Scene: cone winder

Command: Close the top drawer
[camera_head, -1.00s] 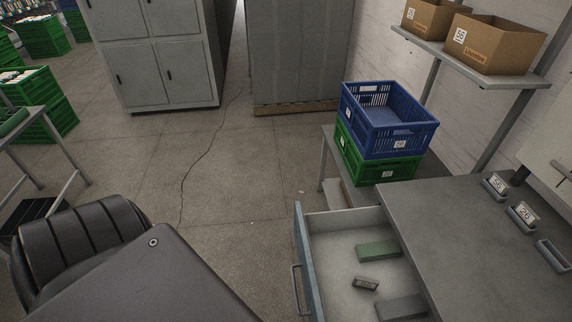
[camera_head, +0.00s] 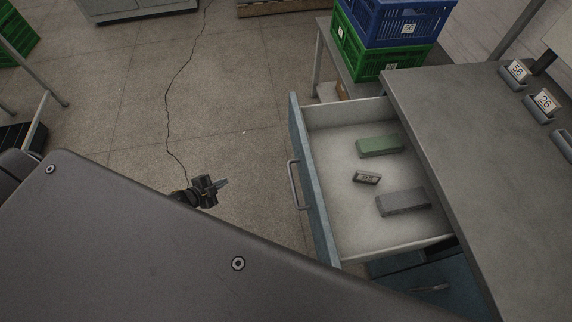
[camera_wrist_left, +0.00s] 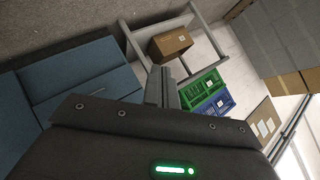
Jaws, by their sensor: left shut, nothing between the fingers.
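The top drawer (camera_head: 342,226) is pulled out of the workbench on the right in the head view. Its blue front panel (camera_head: 310,190) faces left and has a grey bar handle (camera_head: 294,186). Inside lie a green block (camera_head: 379,146), a grey block (camera_head: 403,202) and a small labelled piece (camera_head: 367,178). My left gripper (camera_head: 222,184) is left of the handle, apart from it, over the floor. Its fingers also show in the left wrist view (camera_wrist_left: 161,88), shut with nothing between them. My right gripper is not in view.
The grey workbench top (camera_head: 455,135) lies right of the drawer. A lower blue drawer (camera_head: 432,285) sits beneath. Blue (camera_head: 405,20) and green (camera_head: 385,62) crates stand stacked behind on a small table. Floor between gripper and drawer is clear.

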